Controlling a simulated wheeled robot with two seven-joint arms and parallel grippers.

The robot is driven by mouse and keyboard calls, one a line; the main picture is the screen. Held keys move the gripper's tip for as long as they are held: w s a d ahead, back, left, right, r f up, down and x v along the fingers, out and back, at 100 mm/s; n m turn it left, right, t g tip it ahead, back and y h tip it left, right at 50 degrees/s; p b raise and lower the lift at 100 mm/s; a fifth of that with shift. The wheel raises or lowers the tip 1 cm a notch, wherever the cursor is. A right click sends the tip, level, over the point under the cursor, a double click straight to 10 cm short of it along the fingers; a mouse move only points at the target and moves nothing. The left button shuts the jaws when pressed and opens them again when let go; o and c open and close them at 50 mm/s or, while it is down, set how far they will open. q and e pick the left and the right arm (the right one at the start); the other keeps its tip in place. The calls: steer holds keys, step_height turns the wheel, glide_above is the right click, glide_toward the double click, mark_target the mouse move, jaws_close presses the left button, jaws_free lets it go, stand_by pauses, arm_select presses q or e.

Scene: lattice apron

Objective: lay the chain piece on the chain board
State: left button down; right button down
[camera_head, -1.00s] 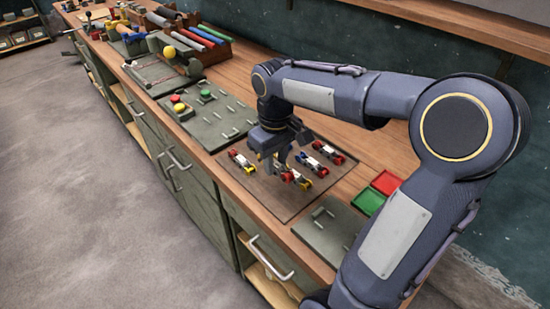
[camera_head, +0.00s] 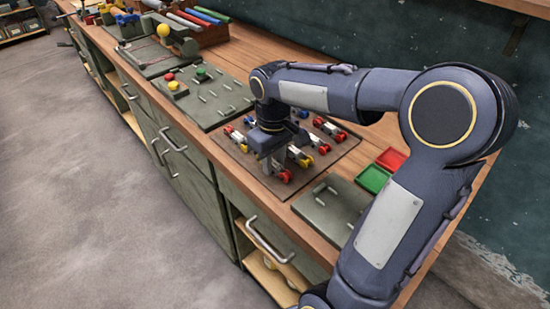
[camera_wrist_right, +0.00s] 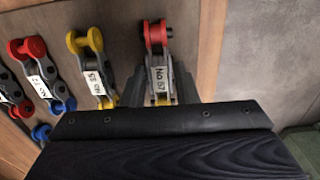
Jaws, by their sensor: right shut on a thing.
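My right gripper (camera_head: 272,160) is low over a brown mat (camera_head: 318,172) that holds several chain pieces. It is shut on a chain piece (camera_wrist_right: 160,75) with a red end, a yellow end and a white label that seems to read "No 57". Its red end shows beside the fingers in the head view (camera_head: 285,176). In the wrist view the piece lies between the fingers, its lower part hidden by the gripper body. A grey-green board with metal pins (camera_head: 228,106) lies beyond the mat, and a smaller one (camera_head: 345,205) lies nearer; I cannot tell which is the chain board. My left gripper is not in view.
Other chain pieces lie close by, one with yellow ends (camera_wrist_right: 97,75) and one with red and blue ends (camera_wrist_right: 42,78). Green (camera_head: 373,179) and red (camera_head: 391,159) trays stand right of the mat. A red button (camera_head: 170,77) and green button (camera_head: 201,72) stand farther left.

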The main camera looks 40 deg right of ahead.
steer(key=c, duration=1.1)
jaws_free()
steer(key=shift+o, duration=0.2)
step_height(320, 180, up, 8)
steer(key=shift+f+p, duration=0.1)
steer(key=shift+p, duration=0.4)
steer(key=shift+s+a, duration=0.15)
steer(key=shift+s, duration=0.25)
steer(key=s+a+f+m+t+y+p, duration=0.2)
steer(key=s+a+t, duration=0.3)
steer(key=s+a, duration=0.5)
steer(key=s+f+y+p, duration=0.1)
steer(key=s, duration=0.3)
steer(key=shift+s+a+f+m+t+y+p, duration=0.15)
steer(key=shift+a+m+t+y+p, duration=0.15)
steer(key=shift+y, duration=0.1)
